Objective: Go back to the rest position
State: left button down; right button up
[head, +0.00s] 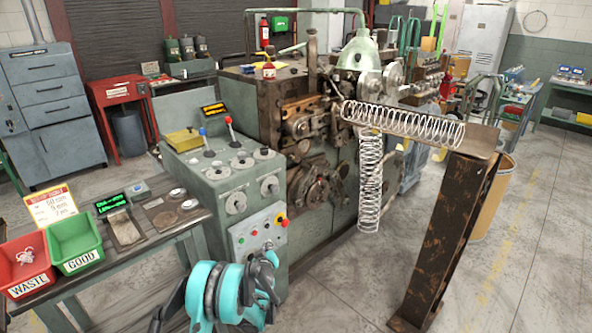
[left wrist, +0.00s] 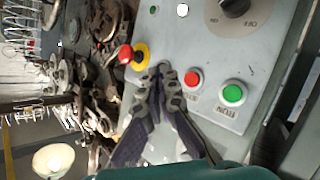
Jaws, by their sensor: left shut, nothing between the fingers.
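My left gripper (left wrist: 157,80) is shut and empty in the left wrist view. Its dark fingertips are close in front of the grey button panel (left wrist: 200,50); I cannot tell if they touch it. A red button (left wrist: 193,79), a green button (left wrist: 233,93) and a red knob on a yellow ring (left wrist: 140,56) sit around the fingertips. In the head view my teal left arm rises from the bottom edge in front of the control console (head: 240,198), hiding its lower part. My right gripper is in neither view.
The coiling machine (head: 290,105) stands behind the console. One wire spring (head: 400,123) lies along a rusty stand's (head: 445,230) top, and another (head: 370,185) hangs beside it. At left, a bench carries red WASTE (head: 25,278) and green GOOD (head: 78,257) bins.

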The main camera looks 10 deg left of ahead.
pick_arm(q)
jog(key=s+d+r+m+g, duration=0.1)
jog(key=s+r+m+g, duration=0.25)
jog(key=s+r, duration=1.4)
jog(key=s+d+m+g+h, duration=0.1)
jog(key=s+d+m+g, duration=0.1)
jog(key=s, duration=1.2)
jog(key=s+d+m+g+h, duration=0.1)
jog(key=s+d+g, duration=0.1)
jog(key=s, duration=1.2)
jog(key=shift+s+r+m, duration=0.15)
jog(key=shift+s+m, duration=0.2)
